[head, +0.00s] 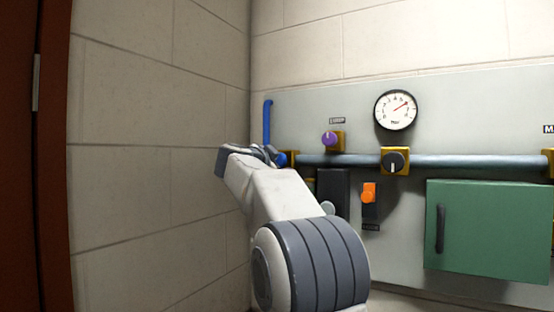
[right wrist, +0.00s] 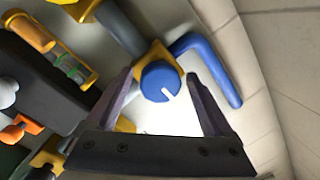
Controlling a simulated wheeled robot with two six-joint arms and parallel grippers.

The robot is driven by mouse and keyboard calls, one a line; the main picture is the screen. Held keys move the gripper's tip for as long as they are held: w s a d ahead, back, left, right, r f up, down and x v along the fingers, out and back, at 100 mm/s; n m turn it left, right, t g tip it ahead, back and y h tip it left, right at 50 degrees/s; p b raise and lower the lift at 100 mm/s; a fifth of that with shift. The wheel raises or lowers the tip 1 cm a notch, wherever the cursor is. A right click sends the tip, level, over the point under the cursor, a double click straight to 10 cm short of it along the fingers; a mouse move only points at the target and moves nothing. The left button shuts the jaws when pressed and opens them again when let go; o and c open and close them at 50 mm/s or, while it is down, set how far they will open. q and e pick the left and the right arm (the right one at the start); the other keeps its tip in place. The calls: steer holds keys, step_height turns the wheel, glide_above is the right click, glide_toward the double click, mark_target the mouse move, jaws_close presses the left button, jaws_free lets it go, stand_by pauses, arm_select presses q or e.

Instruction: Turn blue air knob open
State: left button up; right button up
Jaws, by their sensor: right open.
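The blue knob (right wrist: 159,80) sits on a yellow square mount in the right wrist view, with a short white mark on its face. In the head view only a blue bit (head: 282,159) of it shows past my gripper at the left end of the grey pipe. My right gripper (head: 268,154) is at the knob, and my arm hides much of that area. In the right wrist view the right gripper (right wrist: 160,75) is open, with one finger on each side of the knob and visible gaps. Contact cannot be told. My left gripper is out of view.
A bent blue pipe (head: 267,122) rises beside the left wall. A purple knob (head: 329,139), black knob (head: 395,161), gauge (head: 395,110), orange switch (head: 369,193) and green cabinet (head: 488,230) are on the panel (head: 460,105). The grey pipe (head: 460,161) runs across it.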

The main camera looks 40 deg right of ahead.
steer(key=c, duration=1.3)
steer(key=shift+c, duration=0.2)
steer(key=m+b, duration=0.1)
steer(key=m, duration=0.3)
steer(key=shift+a+m+h, duration=0.1)
steer(key=shift+m+h, duration=0.2)
steer(key=shift+h, duration=0.1)
steer(key=m+b, duration=0.2)
steer(key=m, duration=0.3)
steer(key=shift+h, duration=0.4)
steer(key=m, duration=0.2)
steer(key=m+b, duration=0.1)
steer(key=m, duration=0.2)
steer(key=shift+g+h, duration=0.3)
steer(key=shift+r+m+g+h+b, duration=0.1)
steer(key=shift+m+g+h+b, duration=0.4)
steer(key=shift+m, duration=2)
